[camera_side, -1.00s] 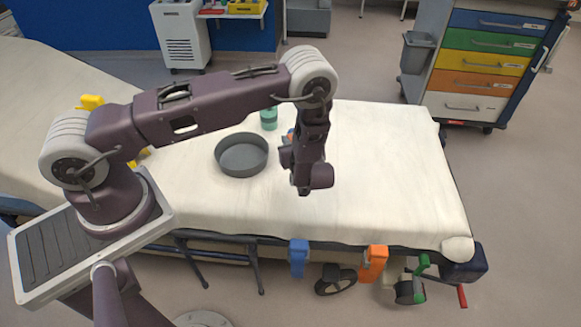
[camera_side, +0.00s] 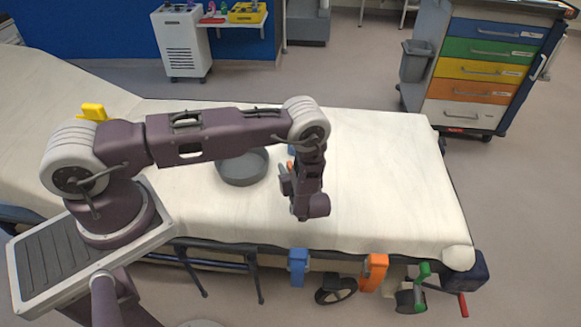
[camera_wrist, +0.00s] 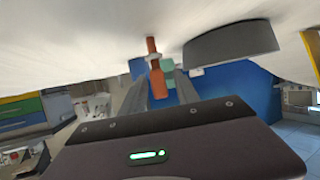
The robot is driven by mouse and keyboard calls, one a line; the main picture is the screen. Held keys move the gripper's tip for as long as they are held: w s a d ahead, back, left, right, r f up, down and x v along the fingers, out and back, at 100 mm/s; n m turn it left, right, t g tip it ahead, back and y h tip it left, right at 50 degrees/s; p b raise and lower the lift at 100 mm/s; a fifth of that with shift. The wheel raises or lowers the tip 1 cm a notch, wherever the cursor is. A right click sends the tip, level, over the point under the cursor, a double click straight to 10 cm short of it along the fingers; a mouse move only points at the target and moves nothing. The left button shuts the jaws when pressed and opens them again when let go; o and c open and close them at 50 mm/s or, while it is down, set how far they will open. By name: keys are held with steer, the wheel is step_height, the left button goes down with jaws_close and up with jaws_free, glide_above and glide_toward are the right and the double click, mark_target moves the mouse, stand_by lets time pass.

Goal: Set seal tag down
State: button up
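A slim orange item (camera_wrist: 157,82) with a white band shows between the finger lines of my gripper (camera_wrist: 160,82) in the wrist view; it is probably the seal tag. Its narrow end reaches toward the white sheet. In the side view my gripper (camera_side: 285,180) is low over the stretcher, just right of the grey round tray. A small orange patch (camera_side: 290,164) shows beside it, partly hidden by my wrist. I cannot tell whether it touches the sheet.
The grey round tray (camera_side: 240,180) sits on the white-sheeted stretcher (camera_side: 400,190); its side shows in the wrist view (camera_wrist: 235,42). The sheet right of my gripper is clear. A drawer cart (camera_side: 485,70) stands behind.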

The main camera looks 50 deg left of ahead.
steer(key=v, duration=1.2)
steer(key=w+d+r+m+t+h, duration=0.1)
steer(key=w+d+r+t+h, duration=0.1)
steer(key=w+d+r+h, duration=0.45)
steer(key=w+d+r+m+t+h, duration=0.1)
steer(key=w+d+r+h, duration=0.3)
steer(key=r, duration=0.6)
steer(key=s+d+r+m+t+h, duration=0.1)
steer(key=s+r+m+h, duration=0.1)
steer(key=r, duration=0.6)
steer(key=s+d+r+m+h, duration=0.1)
steer(key=d+r+m, duration=0.1)
steer(key=r, duration=0.5)
steer(key=s+a+r+m+g+h, duration=0.15)
steer(key=s+r+m, duration=0.5)
steer(key=s, duration=0.75)
steer(key=s+a+y, duration=0.1)
steer(key=s+a, duration=0.2)
steer(key=s, duration=0.3)
steer(key=s+a+f+g, duration=0.1)
steer(key=s+a, duration=0.2)
steer(key=s, duration=0.3)
steer(key=s+a+m+g+y, duration=0.1)
steer(key=s+a, duration=0.2)
steer(key=s, duration=0.4)
steer(key=shift+a+f+y, duration=0.2)
steer(key=shift+a+y, duration=0.05)
steer(key=shift+y, duration=0.05)
